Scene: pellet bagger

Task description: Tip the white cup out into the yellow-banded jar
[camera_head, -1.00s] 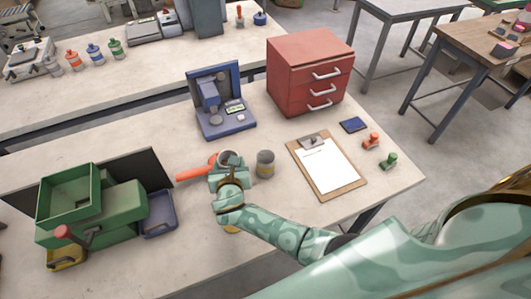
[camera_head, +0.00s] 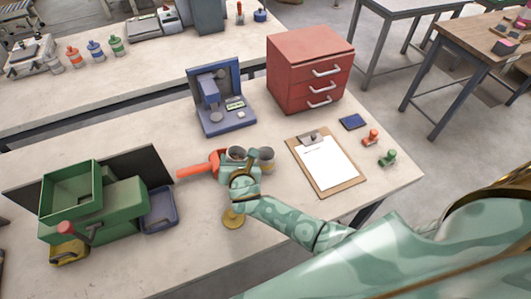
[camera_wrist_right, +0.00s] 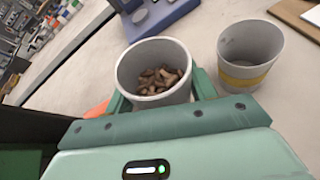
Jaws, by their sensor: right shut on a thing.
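My right gripper (camera_head: 238,168) is shut on the white cup (camera_head: 236,153). In the right wrist view the cup (camera_wrist_right: 153,101) is nearly upright between the fingers, with brown pellets (camera_wrist_right: 158,80) inside. The yellow-banded jar (camera_head: 266,159) stands on the table just right of the cup. In the right wrist view the jar (camera_wrist_right: 248,73) is upright, open, and looks empty, with a gap between it and the cup. The gripper partly hides the cup in the head view. My left gripper is not in view.
An orange-handled scoop (camera_head: 197,171) lies left of the gripper. The blue machine (camera_head: 222,112) and red drawer unit (camera_head: 308,75) stand behind. A clipboard (camera_head: 325,164) lies right; the green machine (camera_head: 92,205) stands left.

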